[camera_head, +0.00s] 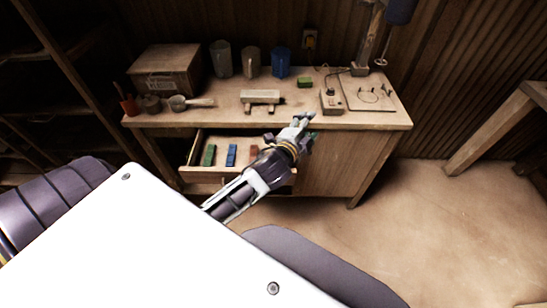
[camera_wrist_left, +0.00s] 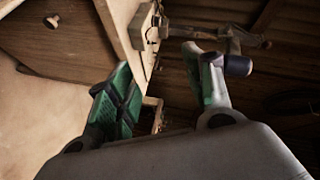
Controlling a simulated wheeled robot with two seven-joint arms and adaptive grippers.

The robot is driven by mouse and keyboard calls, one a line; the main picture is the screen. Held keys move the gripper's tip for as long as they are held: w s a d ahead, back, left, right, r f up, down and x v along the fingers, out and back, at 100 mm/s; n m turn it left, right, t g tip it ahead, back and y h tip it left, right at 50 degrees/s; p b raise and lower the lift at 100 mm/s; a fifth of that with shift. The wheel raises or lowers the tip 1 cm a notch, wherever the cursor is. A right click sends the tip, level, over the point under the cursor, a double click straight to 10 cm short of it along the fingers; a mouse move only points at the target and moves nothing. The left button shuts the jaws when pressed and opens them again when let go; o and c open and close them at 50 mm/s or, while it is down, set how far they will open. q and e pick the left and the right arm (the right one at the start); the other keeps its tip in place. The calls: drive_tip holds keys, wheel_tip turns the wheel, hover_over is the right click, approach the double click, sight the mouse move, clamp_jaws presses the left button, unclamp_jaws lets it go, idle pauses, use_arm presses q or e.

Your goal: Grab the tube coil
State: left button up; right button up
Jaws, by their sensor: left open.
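Thin dark loops (camera_head: 370,94), which may be the tube coil, lie on a flat board (camera_head: 352,103) at the right end of the workbench in the head view. I cannot make out their shape well. My left gripper (camera_head: 304,127) is at the bench's front edge, left of and nearer than the loops. It is open, with nothing seen between the fingers. In the left wrist view my left gripper (camera_wrist_left: 167,66) shows two spread fingers with green pads, and I cannot identify a coil there. My right gripper is not in view.
The workbench (camera_head: 398,120) has an open drawer (camera_head: 205,172) with coloured blocks at front left. A wooden box (camera_head: 166,72), several cups and a small switch box (camera_head: 331,101) stand on top. A metal clamp-like part (camera_wrist_left: 215,36) shows beyond the fingers.

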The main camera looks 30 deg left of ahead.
use_arm(q)
drive_tip(key=w+d+r+m+t+h, duration=0.35)
drive_tip(key=d+r+m+h, duration=0.75)
drive_tip(key=m, duration=0.6)
drive_tip(key=s+d+f+m+g+h, duration=0.2)
drive_tip(key=s+d+m+g+h, duration=0.3)
drive_tip(key=m, duration=0.6)
drive_tip(key=d+f+m+g+h, duration=0.2)
drive_tip(key=d+m+g, duration=0.2)
drive_tip(key=m+g, duration=0.45)
drive_tip(key=a+f+m+g+y, duration=0.4)
drive_tip(key=a+f+m+y, duration=0.45)
drive_tip(key=f+m, duration=0.4)
drive_tip(key=a+f+m+g+y, duration=0.1)
drive_tip(key=a+f+m+y, duration=0.2)
drive_tip(key=a, duration=1.9)
drive_tip(key=y, duration=0.5)
drive_tip(key=shift+w+a+f+g+y, duration=0.15)
drive_tip(key=shift+w+a+g+y, duration=0.15)
drive_tip(key=shift+a+g+y, duration=0.1)
